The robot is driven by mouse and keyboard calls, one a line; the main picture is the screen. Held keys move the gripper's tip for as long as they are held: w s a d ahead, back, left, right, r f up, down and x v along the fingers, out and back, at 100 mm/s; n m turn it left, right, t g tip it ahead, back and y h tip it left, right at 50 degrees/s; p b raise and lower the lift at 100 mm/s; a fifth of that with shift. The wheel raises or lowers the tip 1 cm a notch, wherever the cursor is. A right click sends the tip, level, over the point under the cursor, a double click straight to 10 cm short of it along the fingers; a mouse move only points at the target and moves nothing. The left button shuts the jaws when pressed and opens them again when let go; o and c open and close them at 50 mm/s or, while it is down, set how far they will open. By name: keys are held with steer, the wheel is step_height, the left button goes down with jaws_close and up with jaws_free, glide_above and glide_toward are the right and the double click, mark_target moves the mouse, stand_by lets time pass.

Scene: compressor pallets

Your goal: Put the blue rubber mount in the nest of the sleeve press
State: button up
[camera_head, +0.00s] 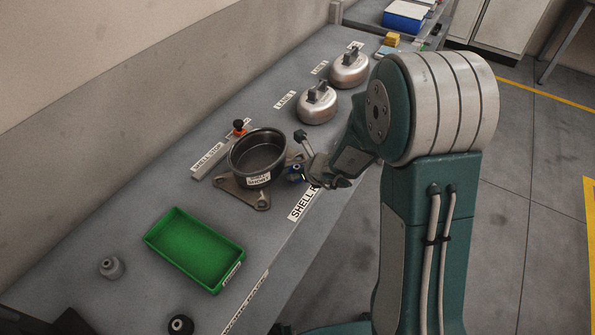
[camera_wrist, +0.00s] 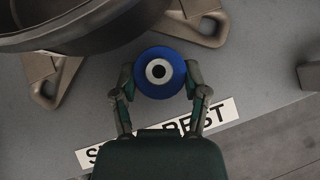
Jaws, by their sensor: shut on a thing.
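The blue rubber mount (camera_wrist: 177,70) is a round blue piece with a pale ring and a dark centre hole. My gripper (camera_wrist: 160,76) is shut on it, one finger on each side, above the bench by the shell rest label. In the head view the mount (camera_head: 293,174) shows small and partly hidden by my gripper (camera_head: 299,173), just right of the dark open shell. I cannot make out a sleeve press or its nest in either view.
A dark open shell (camera_head: 257,151) stands on a triangular bracket (camera_head: 262,201) beside my gripper. A green tray (camera_head: 195,248) lies empty nearer, with a grey mount (camera_head: 111,267) and a black mount (camera_head: 180,325) around it. Two silver compressors (camera_head: 317,106) (camera_head: 349,70) stand farther back.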

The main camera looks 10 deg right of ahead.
steer(key=shift+d+f, duration=0.15)
steer(key=o, duration=1.2)
steer(key=shift+d, duration=0.1)
steer(key=shift+o, duration=0.3)
steer(key=shift+a, duration=0.4)
